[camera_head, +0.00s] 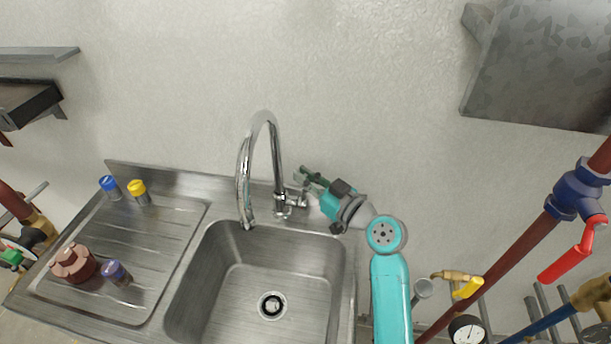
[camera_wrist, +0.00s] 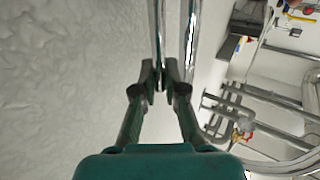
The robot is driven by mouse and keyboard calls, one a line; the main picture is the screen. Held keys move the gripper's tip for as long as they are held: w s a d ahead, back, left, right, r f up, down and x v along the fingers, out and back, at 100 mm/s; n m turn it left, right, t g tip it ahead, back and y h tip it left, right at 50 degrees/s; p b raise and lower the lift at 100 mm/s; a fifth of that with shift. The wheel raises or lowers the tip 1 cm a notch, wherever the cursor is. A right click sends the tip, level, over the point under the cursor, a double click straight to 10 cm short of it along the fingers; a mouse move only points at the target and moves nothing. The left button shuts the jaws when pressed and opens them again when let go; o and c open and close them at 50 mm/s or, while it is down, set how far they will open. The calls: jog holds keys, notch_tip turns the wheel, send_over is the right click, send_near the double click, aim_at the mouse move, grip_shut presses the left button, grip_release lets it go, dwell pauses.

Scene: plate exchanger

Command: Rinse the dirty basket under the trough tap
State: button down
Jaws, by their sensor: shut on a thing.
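The chrome trough tap (camera_head: 262,130) arches over the steel sink basin (camera_head: 235,300); I see no water from its spout. My gripper (camera_head: 303,178) is right of the tap, by its side handle (camera_head: 298,203). In the wrist view my gripper's fingertips (camera_wrist: 161,78) are shut on a thin part at the chrome pipes (camera_wrist: 160,30), seemingly the tap handle; the fingers hide most of it. On the drainboard (camera_head: 150,240) stand small cylinders with a blue top (camera_head: 108,184), a yellow top (camera_head: 137,188) and a purple top (camera_head: 115,270). The purple-topped one looks brownish; which is the dirty basket is unclear.
A reddish-brown stepped part (camera_head: 73,263) sits at the drainboard's left. The basin is empty, with a drain (camera_head: 272,305). Pipes with a red-handled valve (camera_head: 568,260), a yellow handle (camera_head: 467,288) and a gauge (camera_head: 467,330) crowd the right. A grey panel (camera_head: 545,65) hangs upper right.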

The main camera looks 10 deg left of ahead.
jog(key=shift+s+n+y, duration=0.3)
jog(key=shift+s+n, duration=0.25)
jog(key=shift+n, duration=0.05)
jog(key=c, duration=1.2)
grip_release()
jog(key=v, duration=1.2)
jog(key=shift+f, duration=0.15)
jog(key=shift+s, duration=0.1)
